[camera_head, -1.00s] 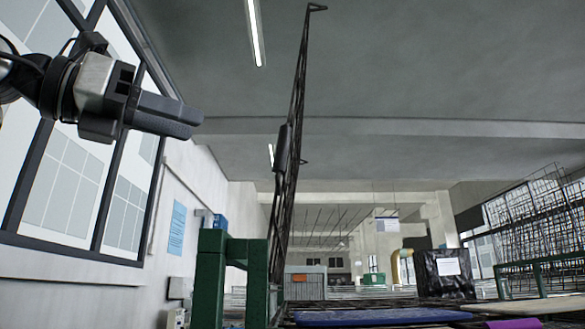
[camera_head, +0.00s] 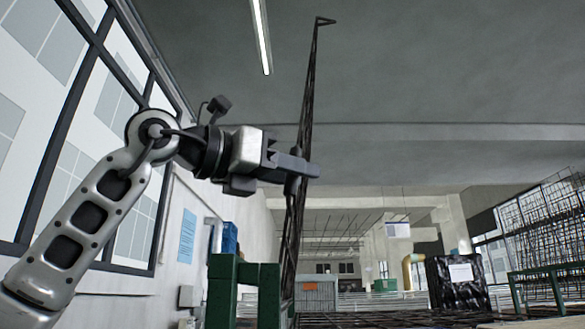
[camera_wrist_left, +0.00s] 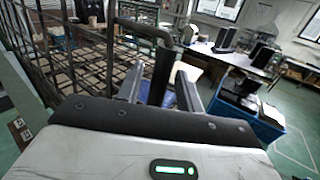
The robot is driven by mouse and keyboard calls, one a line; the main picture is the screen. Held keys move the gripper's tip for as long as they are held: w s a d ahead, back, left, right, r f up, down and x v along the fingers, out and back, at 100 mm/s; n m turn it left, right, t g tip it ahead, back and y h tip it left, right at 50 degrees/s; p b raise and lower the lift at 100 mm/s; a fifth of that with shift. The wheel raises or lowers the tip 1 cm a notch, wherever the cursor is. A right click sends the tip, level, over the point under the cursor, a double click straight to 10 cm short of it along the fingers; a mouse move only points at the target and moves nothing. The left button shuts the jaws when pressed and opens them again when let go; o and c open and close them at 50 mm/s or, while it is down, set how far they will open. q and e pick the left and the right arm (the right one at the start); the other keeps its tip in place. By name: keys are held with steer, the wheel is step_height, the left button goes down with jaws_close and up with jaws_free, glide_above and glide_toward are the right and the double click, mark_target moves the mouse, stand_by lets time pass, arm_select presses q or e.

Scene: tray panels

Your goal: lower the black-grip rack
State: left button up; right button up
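The rack (camera_head: 306,110) stands upright, seen nearly edge-on as a tall dark lattice in the head view. Its mesh (camera_wrist_left: 88,82) fills the left of the left wrist view. The black grip (camera_wrist_left: 160,72) is a dark bar on the rack's edge, lying between my left fingers in the wrist view. A gap shows on each side of it. My left gripper (camera_head: 305,166) is open at the grip's height, its fingers partly hiding the grip in the head view. My right gripper is in neither view.
Green posts (camera_head: 232,290) stand at the rack's foot. A black-wrapped box (camera_head: 457,283) and a mesh panel (camera_head: 545,225) are at the right. In the wrist view, a blue bin (camera_wrist_left: 245,112) and a desk stand beyond my gripper.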

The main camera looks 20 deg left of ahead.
arm_select(q)
jaws_close()
steer(key=shift+d, duration=0.1)
